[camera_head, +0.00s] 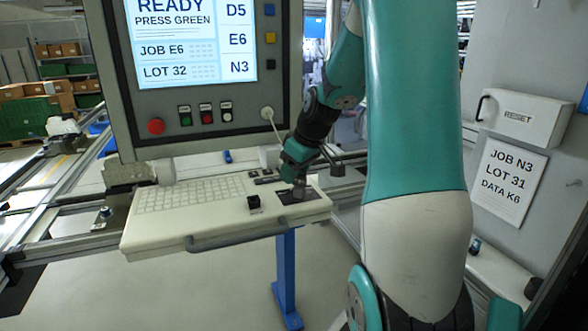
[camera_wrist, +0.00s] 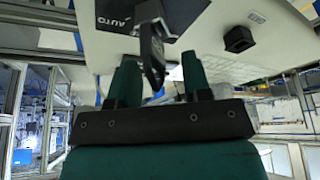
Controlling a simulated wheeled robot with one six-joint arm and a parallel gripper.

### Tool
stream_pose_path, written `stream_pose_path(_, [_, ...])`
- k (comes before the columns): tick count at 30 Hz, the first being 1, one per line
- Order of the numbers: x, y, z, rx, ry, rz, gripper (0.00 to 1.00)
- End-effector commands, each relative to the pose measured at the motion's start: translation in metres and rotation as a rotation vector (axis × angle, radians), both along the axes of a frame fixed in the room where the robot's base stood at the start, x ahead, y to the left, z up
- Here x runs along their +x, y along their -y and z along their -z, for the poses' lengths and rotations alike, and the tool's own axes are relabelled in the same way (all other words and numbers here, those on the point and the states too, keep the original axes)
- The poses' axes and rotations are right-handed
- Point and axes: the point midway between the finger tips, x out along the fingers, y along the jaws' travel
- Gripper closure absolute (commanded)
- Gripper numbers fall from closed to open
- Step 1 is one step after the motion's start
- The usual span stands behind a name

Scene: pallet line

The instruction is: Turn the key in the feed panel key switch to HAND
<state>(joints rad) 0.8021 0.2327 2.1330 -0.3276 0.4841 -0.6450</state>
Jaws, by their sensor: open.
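The key switch has a dark plate (camera_wrist: 112,12) on the pale keyboard shelf. In the wrist view the plate carries the label AUTO, seen tilted; no HAND label is readable. A dark grey key (camera_wrist: 152,50) stands out from the switch. My gripper (camera_wrist: 157,72) is open, with one teal finger on each side of the key's outer end. A gap shows on both sides, and I cannot tell whether either finger touches it. In the head view my gripper (camera_head: 298,170) is over the shelf's right part, hiding most of the key; the dark plate (camera_head: 284,197) shows below it.
A black block-like control (camera_head: 254,203) sits left of the switch, with the keyboard (camera_head: 176,195) further left. The screen panel (camera_head: 190,50) with its buttons stands behind. A grey handle bar (camera_head: 238,235) runs along the shelf front. A white RESET box (camera_head: 520,118) is at right.

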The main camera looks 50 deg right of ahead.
Motion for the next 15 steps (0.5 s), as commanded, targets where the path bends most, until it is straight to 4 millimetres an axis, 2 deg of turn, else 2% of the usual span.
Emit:
stream_pose_path(11, [0.0024,-0.0002,0.0061,0.000,0.001,0.000,0.55])
stream_pose_path(15, [0.0023,-0.0002,0.0060,0.000,0.001,0.000,0.85])
